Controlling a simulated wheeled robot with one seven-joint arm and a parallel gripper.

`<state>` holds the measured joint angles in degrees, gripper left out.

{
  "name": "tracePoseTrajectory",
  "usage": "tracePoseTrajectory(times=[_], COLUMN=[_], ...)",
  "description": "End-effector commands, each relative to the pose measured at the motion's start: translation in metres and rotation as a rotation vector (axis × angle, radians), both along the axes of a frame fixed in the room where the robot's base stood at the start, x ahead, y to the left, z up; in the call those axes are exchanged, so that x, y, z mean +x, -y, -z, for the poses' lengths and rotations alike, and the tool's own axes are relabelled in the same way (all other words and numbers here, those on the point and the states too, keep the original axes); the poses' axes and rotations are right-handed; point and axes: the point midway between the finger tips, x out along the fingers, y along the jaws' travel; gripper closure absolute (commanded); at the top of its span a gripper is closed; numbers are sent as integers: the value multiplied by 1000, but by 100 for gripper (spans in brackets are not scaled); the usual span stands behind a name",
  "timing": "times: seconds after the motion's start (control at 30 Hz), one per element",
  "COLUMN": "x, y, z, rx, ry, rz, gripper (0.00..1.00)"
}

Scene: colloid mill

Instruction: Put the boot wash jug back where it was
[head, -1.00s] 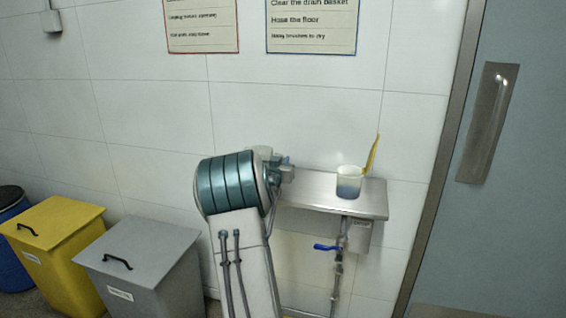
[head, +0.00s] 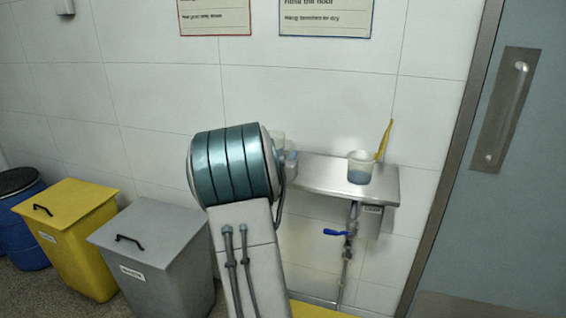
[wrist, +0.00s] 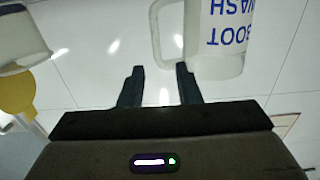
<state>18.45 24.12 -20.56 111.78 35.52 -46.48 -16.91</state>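The boot wash jug (wrist: 225,35) is translucent with a white label. It shows upside down at the top of the wrist view, its upper part cut off by the frame edge. Its handle (wrist: 157,30) points left. My gripper (wrist: 160,75) is open, with its two dark fingers apart and nothing between them. The handle's end lies just beyond the fingertips, apart from them as far as I can tell. In the head view my arm hides most of the gripper; a small pale shape beside the arm may be the jug.
A metal shelf (head: 325,180) on the wall holds a clear beaker (head: 360,168) with a yellow-handled tool (head: 384,138). A tap with a blue lever (head: 337,232) hangs below. A grey bin (head: 160,245), yellow bin (head: 75,225) and blue drum (head: 28,240) stand left. A door (head: 530,200) is right.

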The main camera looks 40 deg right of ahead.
Motion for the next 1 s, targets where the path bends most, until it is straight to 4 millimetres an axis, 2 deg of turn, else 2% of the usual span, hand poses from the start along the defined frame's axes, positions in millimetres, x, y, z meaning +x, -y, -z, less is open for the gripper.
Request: tracePoseTrajectory(times=[0.1, 0.2, 0.4, 0.53, 0.63, 0.67, 0.77, 0.83, 0.93, 1.0], x=[-9, -14, -18, -15, -5, -1, 13, 18, 14, 4], y=[-17, -26, -33, -38, -58, -69, -118, -160, -222, -265], z=[0, 0, 0, 1, 3, 5, 13, 20, 30, 38], rx=[1, 0, 0, 14, 76, 105, 227, 319, 437, 511], ry=[2, 1, -1, -3, -17, -25, -77, -133, -231, -314], rz=[-1, 1, 1, -16, -87, -120, -265, -377, -527, -624], gripper=[70, 70, 70, 70, 70, 70, 70, 70, 70, 70])
